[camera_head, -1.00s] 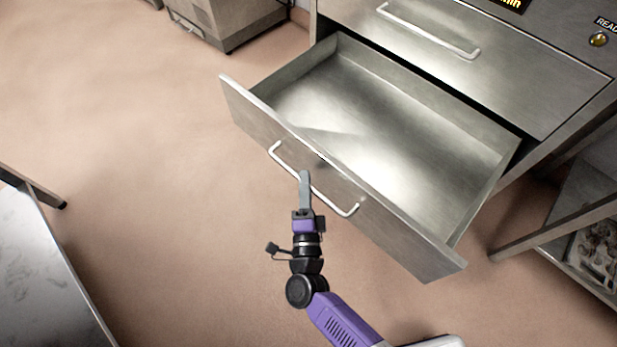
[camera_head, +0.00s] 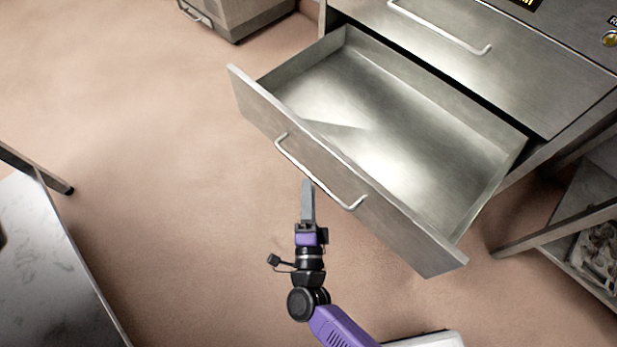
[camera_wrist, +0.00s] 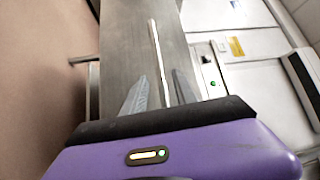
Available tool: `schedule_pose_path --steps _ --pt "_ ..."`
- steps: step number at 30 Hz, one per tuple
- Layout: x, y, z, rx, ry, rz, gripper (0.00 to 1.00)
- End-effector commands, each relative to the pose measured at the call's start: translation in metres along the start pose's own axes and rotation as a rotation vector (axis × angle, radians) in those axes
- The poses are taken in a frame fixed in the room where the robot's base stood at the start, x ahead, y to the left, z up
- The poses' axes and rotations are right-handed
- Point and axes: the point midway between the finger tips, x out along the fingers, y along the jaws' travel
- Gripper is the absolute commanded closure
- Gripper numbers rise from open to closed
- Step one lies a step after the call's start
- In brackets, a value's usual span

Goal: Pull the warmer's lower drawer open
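The warmer's lower drawer (camera_head: 400,228) is pulled well out and empty in the head view, its inside floor in plain sight. Its pale bar handle (camera_head: 318,178) runs along the drawer front. My gripper (camera_head: 307,183) is just in front of the handle, on the near side, and appears clear of it. In the wrist view my gripper's two fingers (camera_wrist: 161,88) stand apart with nothing held. There the handle (camera_wrist: 154,42) lines up with the gap between them, in front of the grey drawer front (camera_wrist: 122,40).
The warmer's upper drawer (camera_head: 510,65) is shut. A grey table (camera_head: 50,270) stands at the left, and a shelf rack (camera_head: 560,228) at the right. A grey cabinet (camera_head: 245,12) is at the back. Floor (camera_head: 170,170) is clear left of the drawer.

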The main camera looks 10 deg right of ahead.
Motion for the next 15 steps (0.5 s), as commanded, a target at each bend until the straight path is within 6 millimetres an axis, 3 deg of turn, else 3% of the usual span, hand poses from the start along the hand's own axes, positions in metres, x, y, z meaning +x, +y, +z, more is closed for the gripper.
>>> schedule_pose_path --steps 6,15 --pt "-0.029 0.000 0.000 0.000 0.000 0.001 0.66" --pt "-0.037 0.000 0.000 0.000 0.000 0.000 0.66"
